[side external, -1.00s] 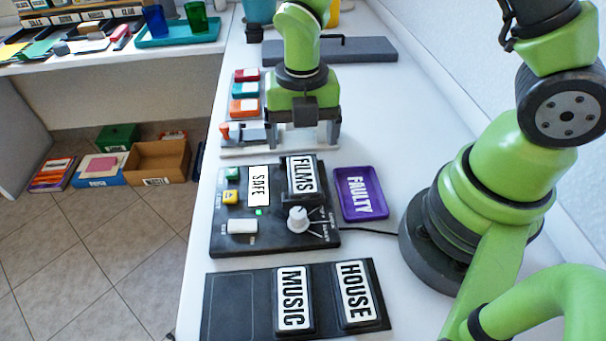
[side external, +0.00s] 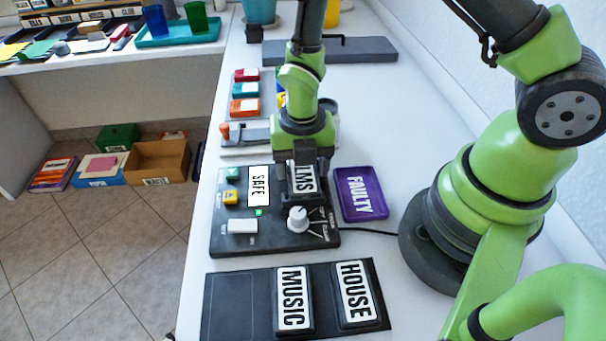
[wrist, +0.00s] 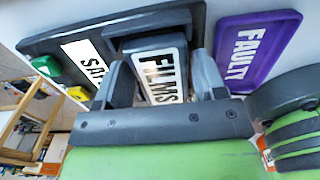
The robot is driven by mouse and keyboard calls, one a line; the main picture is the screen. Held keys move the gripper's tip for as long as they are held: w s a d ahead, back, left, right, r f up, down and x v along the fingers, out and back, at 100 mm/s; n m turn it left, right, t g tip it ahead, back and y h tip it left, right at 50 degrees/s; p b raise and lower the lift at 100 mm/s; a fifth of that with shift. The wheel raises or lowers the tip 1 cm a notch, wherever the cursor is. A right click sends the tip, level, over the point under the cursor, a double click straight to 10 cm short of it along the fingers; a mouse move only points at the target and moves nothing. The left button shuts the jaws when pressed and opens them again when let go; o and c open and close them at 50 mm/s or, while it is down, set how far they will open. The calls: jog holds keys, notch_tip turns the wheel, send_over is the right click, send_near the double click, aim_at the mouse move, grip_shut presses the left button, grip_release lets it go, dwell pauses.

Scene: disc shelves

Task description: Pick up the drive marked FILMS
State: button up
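The drive marked FILMS (side external: 303,183) is a dark block with a white label, standing in the black dock (side external: 272,243) in the side view. My gripper (side external: 303,168) is over it, and its near finger covers part of the label. In the wrist view the FILMS drive (wrist: 158,72) lies between the two fingers of my gripper (wrist: 164,80). The fingers are apart, one on each side, with a small gap visible beside the drive. The dock also carries a SAFE label (side external: 258,186) and a small lit green light (side external: 259,212).
A purple FAULTY tray (side external: 361,194) lies right of the dock. The MUSIC drive (side external: 293,300) and HOUSE drive (side external: 357,294) rest on a black holder (side external: 230,306) in front. A white knob (side external: 298,219) stands on the dock close to the FILMS drive.

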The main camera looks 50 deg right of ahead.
jog(key=c, duration=0.7)
